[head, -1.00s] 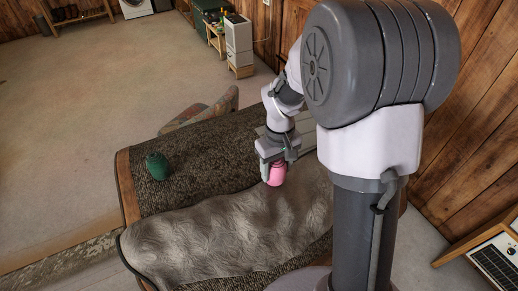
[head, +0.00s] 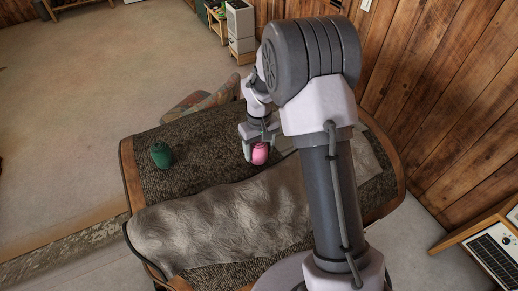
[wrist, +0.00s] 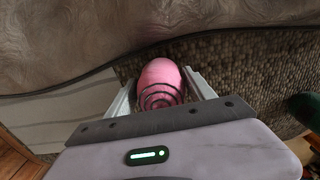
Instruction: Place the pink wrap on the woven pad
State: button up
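The pink wrap (head: 260,154) is a small rounded roll, and dark ring lines show on its near end in the wrist view (wrist: 160,84). My gripper (head: 260,150) points down with one finger on each side of it. In the wrist view the finger tips (wrist: 160,78) close in on its sides, and it appears held. The woven pad (head: 205,150) is the dark brown, coarse-textured surface under it, also seen in the wrist view (wrist: 240,65). The wrap is over the pad, near the grey cloth's edge. I cannot tell whether it touches the pad.
A dark green roll (head: 161,155) stands on the pad at the left. A flat pale grey thing (wrist: 45,120) lies left of the wrap in the wrist view. Bare pad lies between the rolls.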

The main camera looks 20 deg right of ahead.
jog(key=shift+o, duration=0.9)
jog(key=shift+r, duration=0.1)
jog(key=r, duration=1.3)
jog(key=shift+s+a+r, duration=0.1)
jog(key=shift+s+r, duration=0.15)
jog(key=shift+r, duration=0.15)
jog(key=s+a+r+m+t, duration=0.2)
jog(key=s+r, duration=0.4)
jog(key=r, duration=0.2)
jog(key=s+a+r+m+t+y, duration=0.1)
jog(key=s+r+m+t, duration=0.1)
jog(key=s, duration=0.7)
jog(key=s+a+r+m+t+y, duration=0.1)
jog(key=s+a+r+m, duration=0.1)
jog(key=s, duration=0.8)
jog(key=shift+a+m+t, duration=0.2)
jog(key=shift+m+t, duration=0.1)
jog(key=shift+t, duration=0.1)
jog(key=shift+s, duration=0.2)
